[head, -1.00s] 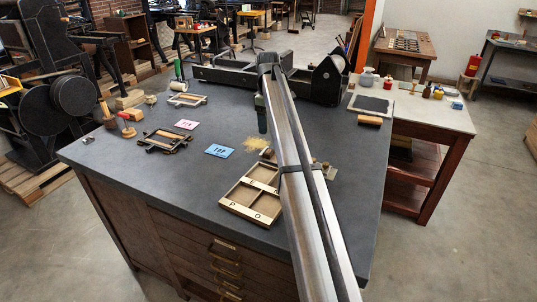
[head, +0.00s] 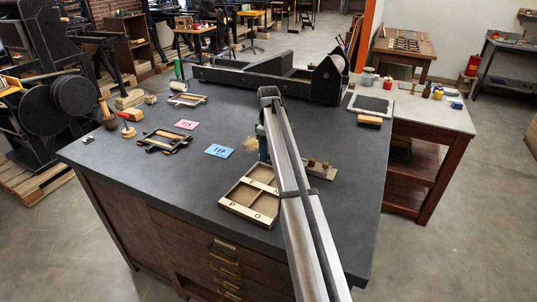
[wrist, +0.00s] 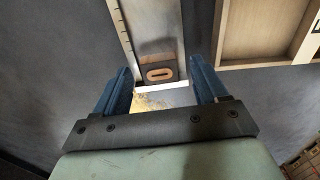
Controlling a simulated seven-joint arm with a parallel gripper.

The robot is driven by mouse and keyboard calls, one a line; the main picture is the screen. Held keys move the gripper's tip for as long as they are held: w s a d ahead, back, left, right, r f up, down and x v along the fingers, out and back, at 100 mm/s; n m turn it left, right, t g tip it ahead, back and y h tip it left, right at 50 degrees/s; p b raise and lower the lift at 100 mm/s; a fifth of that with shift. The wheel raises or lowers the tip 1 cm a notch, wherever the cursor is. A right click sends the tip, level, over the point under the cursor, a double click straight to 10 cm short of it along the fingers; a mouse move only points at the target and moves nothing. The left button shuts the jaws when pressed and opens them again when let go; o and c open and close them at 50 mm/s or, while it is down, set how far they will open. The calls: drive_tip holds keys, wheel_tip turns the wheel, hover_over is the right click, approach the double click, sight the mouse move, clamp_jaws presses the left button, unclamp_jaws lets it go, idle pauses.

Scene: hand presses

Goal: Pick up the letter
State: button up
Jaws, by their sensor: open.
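My gripper (wrist: 160,72) is open. Its two blue fingers stand left and right of the block in the picture, with gaps on both sides. I cannot tell their height against it. In the head view my gripper (head: 262,152) is low over the grey bench, behind the letter case. The letter block is hidden there by my arm. Part of the tray (head: 324,172) shows right of my arm.
A wooden letter case (head: 236,211) with marked compartments lies just in front; its edge (wrist: 221,35) is at the wrist view's right. A straw-coloured pile (head: 249,143) is beside my gripper. A blue card (head: 219,151) and pink card (head: 186,125) lie left. The bench's left front is clear.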

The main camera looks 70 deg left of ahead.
drive_tip(key=c, duration=1.1)
drive_tip(key=shift+r, duration=0.1)
